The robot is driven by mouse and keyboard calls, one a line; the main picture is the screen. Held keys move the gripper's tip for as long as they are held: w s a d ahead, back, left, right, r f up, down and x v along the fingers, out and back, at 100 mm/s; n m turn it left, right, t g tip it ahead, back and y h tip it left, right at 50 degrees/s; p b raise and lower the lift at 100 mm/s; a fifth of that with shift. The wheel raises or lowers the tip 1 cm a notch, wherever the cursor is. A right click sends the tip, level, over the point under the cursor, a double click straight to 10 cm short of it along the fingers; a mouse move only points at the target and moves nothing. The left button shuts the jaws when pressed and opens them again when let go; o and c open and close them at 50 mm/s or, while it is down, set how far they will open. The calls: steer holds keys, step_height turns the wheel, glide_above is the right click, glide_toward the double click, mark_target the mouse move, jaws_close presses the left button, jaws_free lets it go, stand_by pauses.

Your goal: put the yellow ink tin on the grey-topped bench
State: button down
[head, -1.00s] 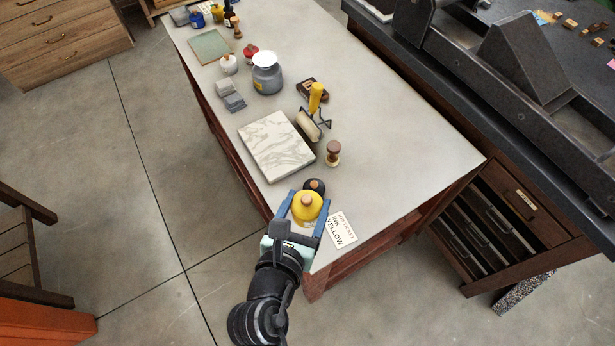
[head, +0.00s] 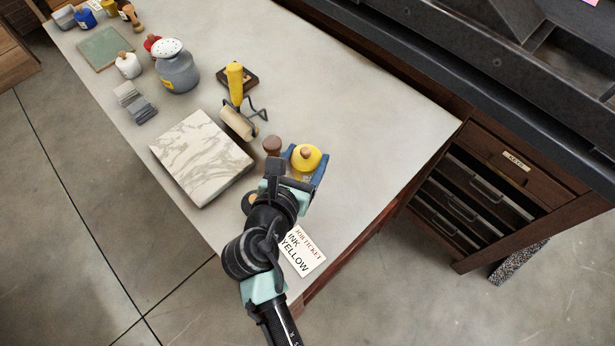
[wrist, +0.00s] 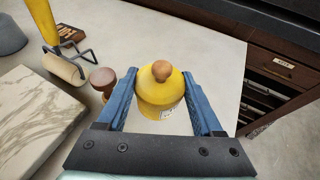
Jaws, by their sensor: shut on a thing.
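The yellow ink tin (head: 306,157) has a domed lid with a wooden knob. My gripper (head: 304,166) is shut on it, with a blue finger on either side; the wrist view shows the tin (wrist: 160,92) upright between both fingers (wrist: 162,102). The tin is over the right part of the grey-topped bench (head: 375,120). I cannot tell whether its base touches the top. A card reading "JOB TICKET INK YELLOW" (head: 303,252) lies near the bench's front corner.
A wooden-handled stamp (head: 272,145) stands close left of the tin. A marbled slab (head: 202,157), a yellow-handled roller (head: 236,100) and a grey jar (head: 177,70) are farther left. The bench top right of the tin is clear. A drawer cabinet (head: 500,185) stands beyond.

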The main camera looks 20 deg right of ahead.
mark_target(300, 176)
step_height(300, 176, down, 3)
steer(key=shift+a+b, duration=0.15)
steer(key=shift+b, duration=0.15)
steer(key=shift+f+b, duration=0.55)
steer(key=shift+f, duration=1.6)
steer(key=shift+f, duration=0.15)
steer(key=shift+c, duration=0.2)
jaws_free()
